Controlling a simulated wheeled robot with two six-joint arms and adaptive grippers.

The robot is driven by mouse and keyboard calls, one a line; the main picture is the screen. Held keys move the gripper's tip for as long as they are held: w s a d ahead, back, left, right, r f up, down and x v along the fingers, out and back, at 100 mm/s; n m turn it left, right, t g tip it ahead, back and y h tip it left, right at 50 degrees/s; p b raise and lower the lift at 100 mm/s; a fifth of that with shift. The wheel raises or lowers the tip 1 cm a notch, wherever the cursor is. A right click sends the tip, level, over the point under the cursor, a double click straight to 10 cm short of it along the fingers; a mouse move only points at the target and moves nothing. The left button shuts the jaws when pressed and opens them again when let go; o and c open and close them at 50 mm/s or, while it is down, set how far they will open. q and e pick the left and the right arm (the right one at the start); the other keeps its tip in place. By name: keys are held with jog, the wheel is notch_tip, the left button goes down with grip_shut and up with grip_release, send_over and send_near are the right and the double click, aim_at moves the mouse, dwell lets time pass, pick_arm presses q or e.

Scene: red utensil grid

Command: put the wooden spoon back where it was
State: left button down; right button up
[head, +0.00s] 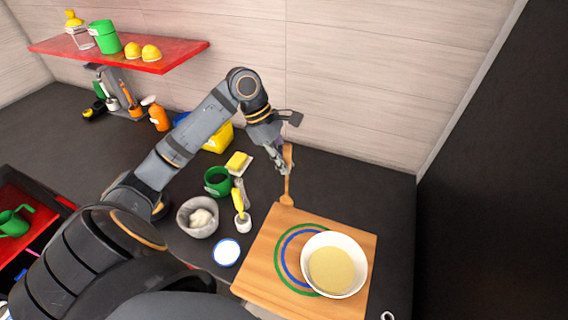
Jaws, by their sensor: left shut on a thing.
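The wooden spoon (287,188) hangs near upright, its handle up beside my gripper and its bowl end low. My left gripper (283,170) is shut on its handle, behind the wooden board (258,265). The spoon's bowl shows just past the board's back edge; I cannot tell whether it touches anything. My right gripper is not in view.
A white bowl (358,253) of yellowish food stands on the board. Left of it are a white-topped round thing (227,252), a grey bowl (190,228), a green cup (216,182) and a yellow sponge (237,162). A red shelf (180,57) is on the wall. The dark counter (345,185) is clear behind the board.

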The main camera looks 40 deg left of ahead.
pick_arm(q)
jog(key=shift+f, duration=0.75)
jog(key=c, duration=1.4)
grip_release()
jog(key=shift+f, duration=0.1)
jog(key=shift+o, duration=0.2)
